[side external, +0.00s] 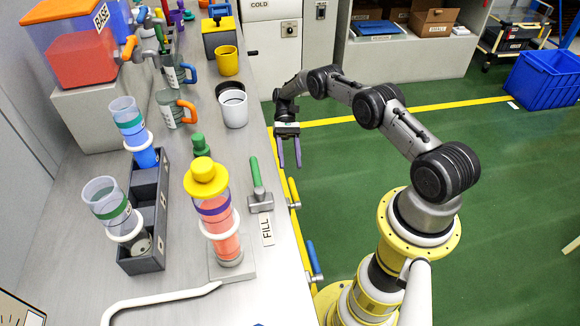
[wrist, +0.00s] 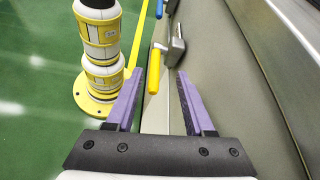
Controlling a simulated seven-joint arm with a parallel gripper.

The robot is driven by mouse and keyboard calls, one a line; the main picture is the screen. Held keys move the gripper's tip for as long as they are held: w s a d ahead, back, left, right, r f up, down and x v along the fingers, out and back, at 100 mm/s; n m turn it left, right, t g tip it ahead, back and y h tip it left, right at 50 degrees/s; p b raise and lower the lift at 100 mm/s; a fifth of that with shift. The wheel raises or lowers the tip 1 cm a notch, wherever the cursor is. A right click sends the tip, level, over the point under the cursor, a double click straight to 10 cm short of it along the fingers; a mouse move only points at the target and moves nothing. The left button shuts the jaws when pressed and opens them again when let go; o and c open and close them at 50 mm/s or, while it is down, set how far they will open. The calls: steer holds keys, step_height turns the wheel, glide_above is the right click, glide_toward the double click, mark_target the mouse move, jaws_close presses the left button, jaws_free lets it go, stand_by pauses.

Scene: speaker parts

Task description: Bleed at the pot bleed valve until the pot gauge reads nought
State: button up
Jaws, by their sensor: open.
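My gripper (side external: 289,150) is open and empty, its two purple fingers pointing down just off the front edge of the bench. In the wrist view my gripper (wrist: 152,100) shows its fingers apart, with nothing between the tips. A yellow-handled lever (side external: 294,193) is mounted at the bench's front edge, below the gripper in the picture. In the wrist view the yellow handle (wrist: 154,70) lies beyond the fingertips, untouched. A blue-handled lever (side external: 314,259) sits farther along the edge. I cannot tell which lever is the pot bleed valve. No readable pot gauge shows.
A green-handled valve (side external: 257,175) stands on the bench by a FILL label (side external: 266,230). A yellow-capped cylinder of red liquid (side external: 224,235) is beside it. The green floor (side external: 330,160) beside the bench is clear.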

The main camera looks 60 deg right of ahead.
step_height(320, 180, up, 3)
stand_by(0.3)
steer(key=s+a+r+n+t+h, duration=0.1)
steer(key=s+a+r+t+h, duration=0.15)
steer(key=r, duration=0.65)
steer(key=s+a+r+n+t+h, duration=0.1)
steer(key=a+r+h, duration=0.15)
steer(key=r, duration=0.55)
steer(key=s+a+r+n+t+h, duration=0.1)
steer(key=a+r+n+t+h, duration=0.15)
steer(key=r, duration=0.65)
steer(key=s+a+r+n+t+h, duration=0.1)
steer(key=s+r+t, duration=0.3)
steer(key=s, duration=0.5)
steer(key=s+a+r+n+t+h, duration=0.1)
steer(key=s+a+r+n+t, duration=0.1)
steer(key=s, duration=0.8)
step_height(320, 180, up, 2)
steer(key=shift+a+t+h, duration=0.35)
steer(key=shift+a+t, duration=0.55)
steer(key=shift+a, duration=0.15)
